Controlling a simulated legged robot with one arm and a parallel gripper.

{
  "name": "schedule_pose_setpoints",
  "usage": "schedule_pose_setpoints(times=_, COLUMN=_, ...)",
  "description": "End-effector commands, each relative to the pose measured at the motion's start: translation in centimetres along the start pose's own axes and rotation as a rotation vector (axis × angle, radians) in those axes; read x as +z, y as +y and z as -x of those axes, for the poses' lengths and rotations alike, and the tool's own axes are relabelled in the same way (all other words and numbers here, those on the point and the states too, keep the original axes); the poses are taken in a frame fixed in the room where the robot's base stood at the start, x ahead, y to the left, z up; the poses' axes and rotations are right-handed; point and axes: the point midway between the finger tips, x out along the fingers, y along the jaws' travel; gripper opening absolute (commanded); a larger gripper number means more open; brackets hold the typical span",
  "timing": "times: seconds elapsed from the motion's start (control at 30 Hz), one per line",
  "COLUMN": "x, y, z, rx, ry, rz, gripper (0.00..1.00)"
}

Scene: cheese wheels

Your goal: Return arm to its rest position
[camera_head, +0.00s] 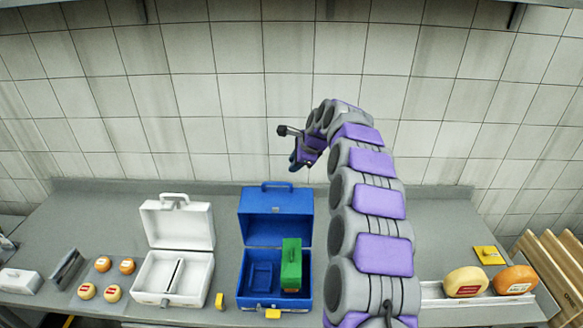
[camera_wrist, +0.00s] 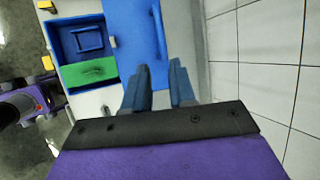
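My arm is purple and grey and rises on the right of the head view, bending over to the left at its top. My gripper (camera_head: 298,164) hangs at the arm's end, high above the counter and in front of the tiled wall. In the wrist view its two blue fingers (camera_wrist: 158,78) stand apart with an empty gap between them. The open blue case (camera_head: 275,296) stands below the gripper, and it also shows in the wrist view (camera_wrist: 72,48). A green block (camera_head: 291,264) sits in the case's right side. Nothing touches the gripper.
An open white case (camera_head: 180,238) stands left of the blue one. Several small cheese wheels (camera_head: 102,264) lie further left. Two larger wheels (camera_head: 466,281) sit on a white tray at right, near wooden boards (camera_head: 560,262). The tiled wall (camera_head: 220,100) is behind.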

Motion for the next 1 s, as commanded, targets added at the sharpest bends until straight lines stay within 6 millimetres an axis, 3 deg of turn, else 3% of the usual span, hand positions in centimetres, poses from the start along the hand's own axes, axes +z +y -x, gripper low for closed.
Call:
schedule_pose_setpoints(times=0.33, x=0.1, y=0.1, z=0.1, rx=0.002, ry=0.000, rz=0.002, gripper=0.25)
schedule_pose_setpoints(times=0.47, x=0.3, y=1.2, z=0.4, rx=0.019, ry=-0.007, rz=0.042, gripper=0.25)
schedule_pose_setpoints(times=0.67, x=1.2, y=6.3, z=2.1, rx=0.086, ry=-0.031, rz=0.227, gripper=0.25)
schedule_pose_setpoints(times=1.0, x=1.3, y=18.3, z=5.6, rx=0.229, ry=-0.057, rz=0.617, gripper=0.25)
